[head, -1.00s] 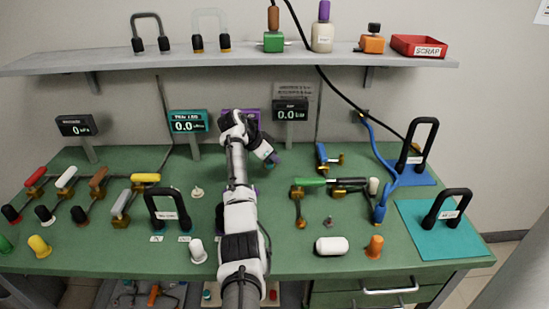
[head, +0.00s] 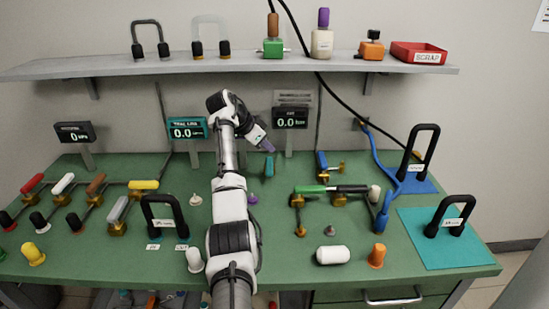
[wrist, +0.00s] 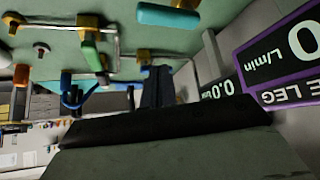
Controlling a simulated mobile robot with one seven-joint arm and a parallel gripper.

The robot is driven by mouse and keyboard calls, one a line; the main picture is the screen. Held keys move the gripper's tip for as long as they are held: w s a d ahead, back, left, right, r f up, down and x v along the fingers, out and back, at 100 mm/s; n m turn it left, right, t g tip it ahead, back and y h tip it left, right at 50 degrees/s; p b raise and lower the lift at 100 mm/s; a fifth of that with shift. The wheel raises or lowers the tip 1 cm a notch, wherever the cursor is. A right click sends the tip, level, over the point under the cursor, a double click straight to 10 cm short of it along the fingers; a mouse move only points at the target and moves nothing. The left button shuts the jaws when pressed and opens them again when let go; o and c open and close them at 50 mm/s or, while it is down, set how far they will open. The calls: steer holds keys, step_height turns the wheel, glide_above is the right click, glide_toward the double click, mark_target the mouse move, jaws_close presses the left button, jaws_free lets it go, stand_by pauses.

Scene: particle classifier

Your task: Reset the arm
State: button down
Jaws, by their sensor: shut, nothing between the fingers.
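My arm rises from the bottom centre of the head view and bends at the top. My gripper (head: 269,149) points down and to the right, above the back of the green bench (head: 310,270). Its fingers look closed and empty; in the wrist view the dark fingers (wrist: 158,86) are together. A teal handle (head: 268,166) stands just below the fingertips in the head view, apparently apart from them. My arm hides part of the bench and the purple-rimmed display (wrist: 295,55), which shows at the right in the wrist view.
Small displays (head: 290,117) stand behind the bench. A shelf (head: 190,66) above holds handles, bottles and a red scrap tray (head: 418,52). Coloured valve handles (head: 144,185) crowd the left. Black handles (head: 452,215) stand at the right near a teal mat (head: 420,252).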

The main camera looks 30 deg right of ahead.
steer(key=shift+w+a+r, duration=0.1)
steer(key=shift+a+r, duration=0.05)
steer(key=shift+r, duration=0.1)
stand_by(0.4)
